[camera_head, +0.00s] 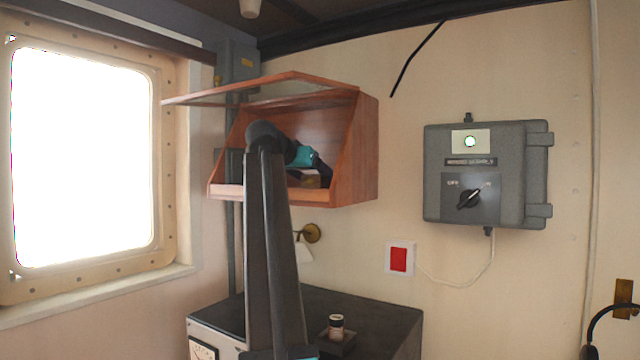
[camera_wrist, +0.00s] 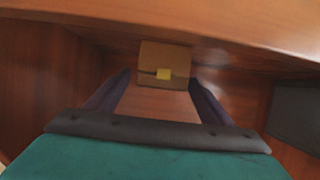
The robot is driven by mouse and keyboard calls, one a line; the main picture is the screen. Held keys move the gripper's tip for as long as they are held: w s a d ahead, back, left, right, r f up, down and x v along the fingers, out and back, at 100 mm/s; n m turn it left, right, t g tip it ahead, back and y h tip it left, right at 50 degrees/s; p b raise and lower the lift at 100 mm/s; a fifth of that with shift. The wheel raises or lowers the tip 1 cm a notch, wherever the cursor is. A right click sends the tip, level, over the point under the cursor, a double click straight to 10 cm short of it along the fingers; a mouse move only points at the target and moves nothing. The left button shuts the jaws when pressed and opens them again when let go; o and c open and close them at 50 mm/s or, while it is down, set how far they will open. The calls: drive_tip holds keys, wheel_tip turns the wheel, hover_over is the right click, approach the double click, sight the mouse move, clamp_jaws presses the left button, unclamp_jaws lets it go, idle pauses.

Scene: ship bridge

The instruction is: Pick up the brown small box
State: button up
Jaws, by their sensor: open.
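The brown small box (camera_wrist: 163,64) stands inside the wooden wall cabinet, with a small yellow patch on its front. In the wrist view it is straight ahead, beyond the fingertips and between their lines. In the head view a part of the box (camera_head: 311,181) shows at the cabinet's floor, mostly hidden by my arm and gripper. My gripper (camera_wrist: 160,95) is open and empty, with one dark finger on each side. It reaches into the cabinet, also seen in the head view (camera_head: 312,172). I see no contact with the box.
The wooden cabinet (camera_head: 366,150) has side walls, a low front lip (camera_head: 228,191) and a raised glazed lid (camera_head: 290,82) above my arm. Below stands a dark-topped console (camera_head: 375,312) with a small jar (camera_head: 336,326). A grey switch box (camera_head: 487,172) is on the wall to the right.

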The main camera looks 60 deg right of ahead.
drive_tip(key=shift+p+x, duration=0.85)
drive_tip(key=shift+x, duration=1.05)
drive_tip(key=shift+a, duration=0.1)
drive_tip(key=shift+c, duration=0.4)
drive_tip(key=c, duration=1.2)
drive_tip(key=shift+w+a+r+b, duration=0.1)
drive_tip(key=shift+w+r+b, duration=0.1)
drive_tip(key=shift+b, duration=0.25)
